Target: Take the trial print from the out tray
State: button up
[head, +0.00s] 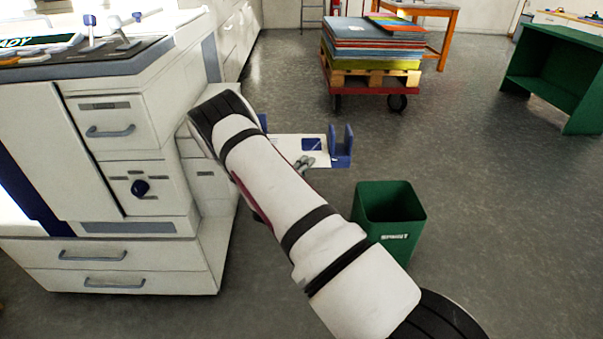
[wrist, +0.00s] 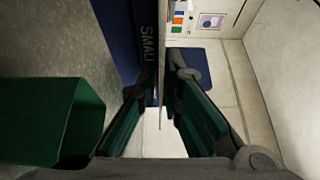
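The out tray (head: 341,150) has upright blue guides and juts from the side of the white printing machine. A pale sheet, seemingly the trial print (head: 290,150), lies flat in it, partly hidden by my arm. In the wrist view, colour patches and a small picture show on the white print (wrist: 210,8) at the top. A dark blue square (wrist: 190,64) shows below them. My gripper (head: 305,163) is at the tray's near edge. In the wrist view, my gripper (wrist: 161,83) is open, its fingers either side of a thin pale edge. I cannot tell whether they touch it.
A green bin (head: 388,210) stands on the floor right of my arm, and also shows in the wrist view (wrist: 50,120). The white machine (head: 110,190) stands close on the left. A red cart with stacked sheets (head: 370,65) and a green bench (head: 555,75) are farther back.

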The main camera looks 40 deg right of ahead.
jog(key=shift+w+d, duration=0.1)
jog(key=shift+d, duration=0.05)
grip_shut()
jog(key=shift+r, duration=0.1)
notch_tip(320, 180, up, 11)
jog(key=p, duration=0.8)
dwell(1.0)
